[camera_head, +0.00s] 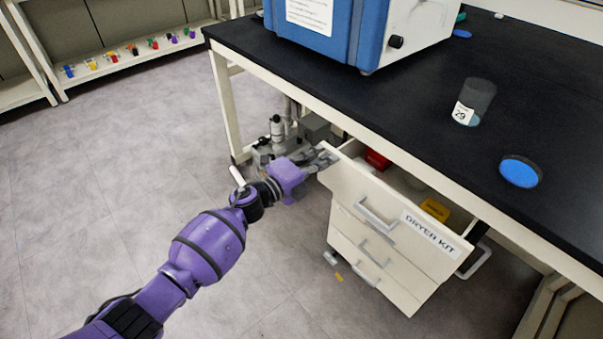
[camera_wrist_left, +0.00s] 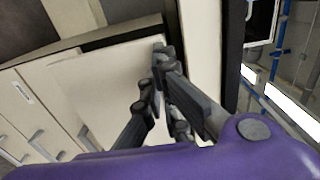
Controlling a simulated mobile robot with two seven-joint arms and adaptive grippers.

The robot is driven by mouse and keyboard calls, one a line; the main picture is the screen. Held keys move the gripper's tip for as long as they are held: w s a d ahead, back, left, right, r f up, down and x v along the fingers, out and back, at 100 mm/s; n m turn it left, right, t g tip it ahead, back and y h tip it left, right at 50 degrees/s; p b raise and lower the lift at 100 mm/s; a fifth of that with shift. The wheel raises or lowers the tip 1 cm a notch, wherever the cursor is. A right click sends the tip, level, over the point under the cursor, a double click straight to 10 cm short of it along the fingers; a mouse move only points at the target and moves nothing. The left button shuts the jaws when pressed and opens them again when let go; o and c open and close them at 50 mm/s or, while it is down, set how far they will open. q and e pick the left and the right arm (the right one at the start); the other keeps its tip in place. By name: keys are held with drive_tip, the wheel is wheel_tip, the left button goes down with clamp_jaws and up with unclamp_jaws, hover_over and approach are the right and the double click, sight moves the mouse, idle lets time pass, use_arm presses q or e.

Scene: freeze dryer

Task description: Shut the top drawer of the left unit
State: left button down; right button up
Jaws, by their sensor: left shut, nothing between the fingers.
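The left unit is a white drawer cabinet (camera_head: 372,250) under the black bench. Its top drawer (camera_head: 385,215) stands pulled out, with a "DRYER KIT" label on its front and a grey handle. Inside lie a red item (camera_head: 377,160) and a yellow item (camera_head: 435,209). My left gripper (camera_head: 325,160) is shut and empty at the upper left corner of the drawer front; whether it touches I cannot tell. In the left wrist view its fingers (camera_wrist_left: 160,75) are close to a pale panel (camera_wrist_left: 115,85). My right gripper is not in view.
The black bench top (camera_head: 400,110) overhangs the drawer. On it stand a blue and white machine (camera_head: 345,25), a dark beaker labelled 29 (camera_head: 474,100) and a blue round dish (camera_head: 520,172). A microscope-like device (camera_head: 275,140) stands behind my gripper. The floor at left is clear.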

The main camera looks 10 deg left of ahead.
sight(345, 144)
use_arm(q)
drive_tip(key=b+x, duration=0.2)
drive_tip(key=x, duration=0.5)
drive_tip(key=shift+w+d+f, duration=0.15)
drive_tip(key=shift+w+f, duration=0.05)
drive_tip(key=shift+w+d+r+b, duration=0.15)
drive_tip(key=shift+w+d+b, duration=0.2)
drive_tip(key=shift+w, duration=0.05)
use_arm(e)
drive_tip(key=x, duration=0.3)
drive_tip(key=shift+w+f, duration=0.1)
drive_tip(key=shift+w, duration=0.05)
use_arm(q)
drive_tip(key=shift+r, duration=0.15)
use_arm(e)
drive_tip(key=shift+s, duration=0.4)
use_arm(q)
drive_tip(key=shift+a, duration=0.1)
